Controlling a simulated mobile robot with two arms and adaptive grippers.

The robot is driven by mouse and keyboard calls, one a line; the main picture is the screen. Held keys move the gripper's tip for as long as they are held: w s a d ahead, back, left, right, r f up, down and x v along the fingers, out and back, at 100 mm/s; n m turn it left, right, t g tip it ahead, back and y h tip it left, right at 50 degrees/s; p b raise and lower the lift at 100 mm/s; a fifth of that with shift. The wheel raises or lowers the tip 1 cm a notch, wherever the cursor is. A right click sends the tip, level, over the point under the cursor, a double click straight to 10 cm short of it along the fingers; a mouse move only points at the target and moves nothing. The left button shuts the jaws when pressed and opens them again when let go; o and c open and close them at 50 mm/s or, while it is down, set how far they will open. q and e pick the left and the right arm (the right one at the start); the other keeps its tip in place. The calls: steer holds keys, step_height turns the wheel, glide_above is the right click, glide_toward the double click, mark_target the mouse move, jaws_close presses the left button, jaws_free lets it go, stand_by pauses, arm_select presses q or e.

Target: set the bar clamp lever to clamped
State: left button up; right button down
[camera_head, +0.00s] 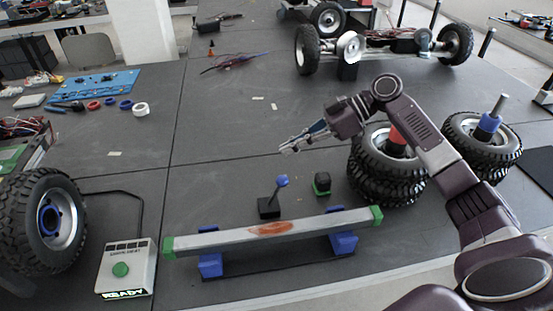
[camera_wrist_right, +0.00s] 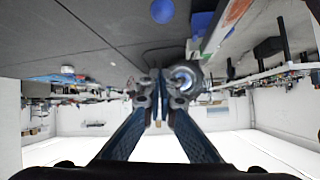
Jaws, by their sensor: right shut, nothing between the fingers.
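The clamp lever (camera_head: 276,192) has a blue ball knob and a short grey stalk on a black base. It stands on the dark table behind the bar and leans slightly right in the head view. The grey bar (camera_head: 215,238) has green end caps and an orange-red patch, and rests on blue supports (camera_head: 342,243). My right gripper (camera_head: 284,149) is shut and empty, above and behind the lever, apart from it. In the right wrist view its fingers (camera_wrist_right: 157,78) meet, and the blue knob (camera_wrist_right: 162,11) shows at the top edge. My left gripper is not in view.
Stacked tires (camera_head: 375,178) stand under my right arm. A control box (camera_head: 127,268) reading READY and a wheel (camera_head: 45,222) are at left. The table's middle left is clear.

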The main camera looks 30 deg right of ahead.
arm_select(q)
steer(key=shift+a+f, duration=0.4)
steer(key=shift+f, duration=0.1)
arm_select(e)
steer(key=v, duration=0.3)
steer(key=shift+d+r, duration=0.1)
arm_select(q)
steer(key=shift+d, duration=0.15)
